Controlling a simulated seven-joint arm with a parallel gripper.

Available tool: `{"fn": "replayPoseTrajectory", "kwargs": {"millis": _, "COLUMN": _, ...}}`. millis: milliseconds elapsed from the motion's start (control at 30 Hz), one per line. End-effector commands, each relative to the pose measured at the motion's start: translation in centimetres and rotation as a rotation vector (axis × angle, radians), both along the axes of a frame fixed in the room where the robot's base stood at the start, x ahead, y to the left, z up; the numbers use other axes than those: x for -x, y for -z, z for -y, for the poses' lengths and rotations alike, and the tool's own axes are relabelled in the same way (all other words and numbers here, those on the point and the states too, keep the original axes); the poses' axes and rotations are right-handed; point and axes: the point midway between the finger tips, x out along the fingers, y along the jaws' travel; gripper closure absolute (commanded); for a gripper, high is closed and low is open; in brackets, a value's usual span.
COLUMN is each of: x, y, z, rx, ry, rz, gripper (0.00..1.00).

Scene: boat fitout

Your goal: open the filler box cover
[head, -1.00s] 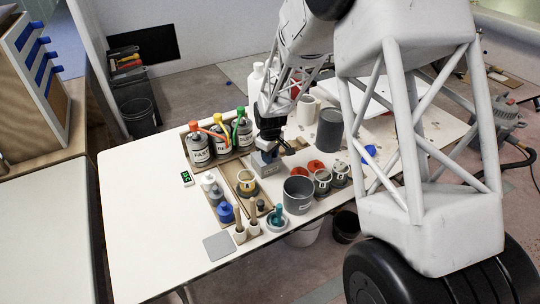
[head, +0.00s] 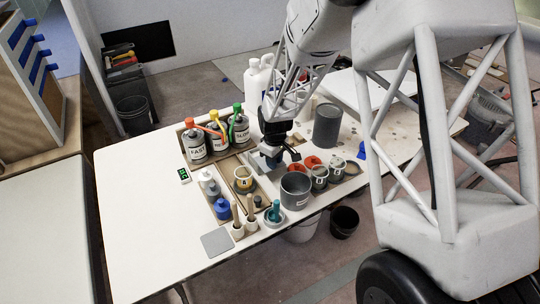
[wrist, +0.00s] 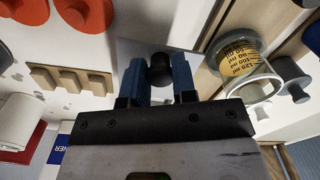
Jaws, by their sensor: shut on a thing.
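My gripper (head: 272,152) is over the middle of the white table, at the small grey filler box (head: 262,168) between the bottle tray and the grey cups. In the wrist view my gripper's two blue fingers (wrist: 160,82) are shut on a round black knob (wrist: 160,68). The knob is in front of a pale grey flat surface (wrist: 128,50), which looks like the box cover. My gripper hides much of the box in the head view, so I cannot tell how far the cover is raised.
A tray with red, yellow and green-capped bottles (head: 215,143) stands behind left. A measuring cup (wrist: 236,58) is close on the right in the wrist view. A grey cup (head: 296,190) and red lids (head: 312,162) are near. A dark grey can (head: 327,125) stands behind right. The table's left is clear.

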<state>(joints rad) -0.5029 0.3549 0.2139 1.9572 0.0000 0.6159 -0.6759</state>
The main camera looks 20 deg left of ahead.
Motion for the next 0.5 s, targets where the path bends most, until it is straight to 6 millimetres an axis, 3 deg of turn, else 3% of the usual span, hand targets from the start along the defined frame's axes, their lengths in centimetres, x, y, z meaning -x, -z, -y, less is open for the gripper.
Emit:
{"fn": "replayPoseTrajectory", "kwargs": {"millis": 200, "x": 1.6, "y": -0.1, "z": 1.6, "rx": -0.001, "ry": 0.002, "rz": 0.000, "gripper": 1.00}}
{"fn": "replayPoseTrajectory", "kwargs": {"millis": 500, "x": 2.0, "y": -0.1, "z": 2.0, "rx": -0.001, "ry": 0.001, "rz": 0.002, "gripper": 1.00}}
